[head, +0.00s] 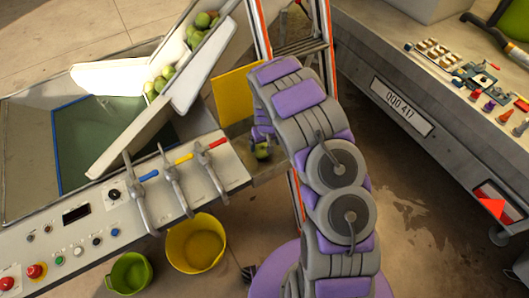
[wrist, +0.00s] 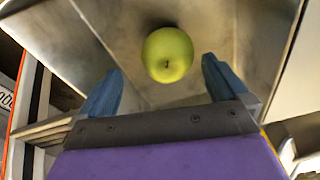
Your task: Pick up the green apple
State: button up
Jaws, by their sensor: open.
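A green apple (wrist: 168,54) rests on a grey metal surface (wrist: 235,40) in the wrist view, just beyond my fingertips and roughly centred between them. My gripper (wrist: 158,88) is open, with its two blue fingers apart and nothing between them. In the head view, the green apple (head: 262,151) shows small beside the end of my purple and grey arm, to the right of the lever panel. My gripper is mostly hidden there by the arm.
A chute (head: 140,128) holding several other apples (head: 160,82) slopes over a tank at left. Levers (head: 173,185) stand on a control panel near the apple. Yellow (head: 196,243) and green (head: 129,273) buckets are below. A trailer with a plate (head: 402,106) is at right.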

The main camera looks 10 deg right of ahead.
aim_at(263, 147)
jog(key=shift+f, duration=0.3)
jog(key=shift+a+f, duration=0.2)
jog(key=shift+a, duration=0.1)
jog(key=f, duration=0.1)
jog(key=a+f+b, duration=0.1)
jog(key=f, duration=0.1)
jog(key=f+b, duration=0.1)
jog(key=shift+w+a+f, duration=0.1)
jog(key=shift+a+f, duration=0.1)
jog(key=shift+a, duration=0.05)
jog(key=shift+d+f, duration=0.1)
jog(key=shift+d, duration=0.8)
jog(key=shift+c, duration=0.8)
jog(key=shift+a, duration=0.1)
jog(key=shift+c, duration=0.7)
jog(key=shift+a, duration=0.75)
jog(key=c, duration=0.5)
jog(key=shift+c, duration=0.6)
jog(key=shift+d, duration=0.45)
jog(key=shift+c, duration=1.3)
jog(key=shift+d, duration=0.25)
jog(key=shift+a+r, duration=0.2)
jog(key=shift+r, duration=0.2)
notch_tip(263, 147, up, 9)
jog(key=p, duration=0.2)
jog(key=shift+d+r+p, duration=0.1)
jog(key=shift+r+p, duration=0.1)
jog(key=shift+p, duration=0.15)
